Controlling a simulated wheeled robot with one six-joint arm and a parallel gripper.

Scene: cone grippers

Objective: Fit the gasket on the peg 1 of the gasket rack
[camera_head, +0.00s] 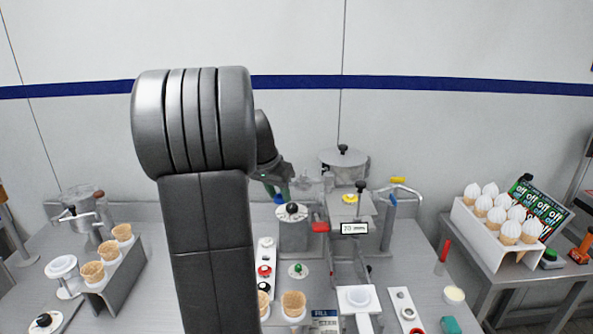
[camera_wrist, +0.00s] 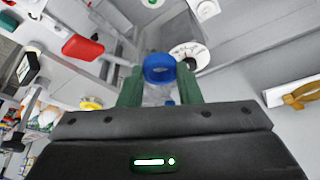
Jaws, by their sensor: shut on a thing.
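My gripper (camera_wrist: 160,88) has two green fingers shut on a blue ring-shaped thing (camera_wrist: 160,68), which looks like the gasket. A clear part shows below the ring between the fingers. In the head view my gripper (camera_head: 277,190) is partly hidden behind my arm, and the blue ring (camera_head: 279,198) shows at its tips, above a grey block with a black knob (camera_head: 292,208). A white strip with several round fittings (camera_head: 265,243), one of them red, lies in front of that block; I cannot tell whether it is the gasket rack. Peg 1 cannot be made out.
A grey machine with a display (camera_head: 354,228) and a red handle (camera_head: 319,226) stands right of my gripper. Cones in a holder (camera_head: 293,304) stand in front. Another white strip (camera_head: 405,308) lies at the front right. A cone rack (camera_head: 497,236) stands on the right side table.

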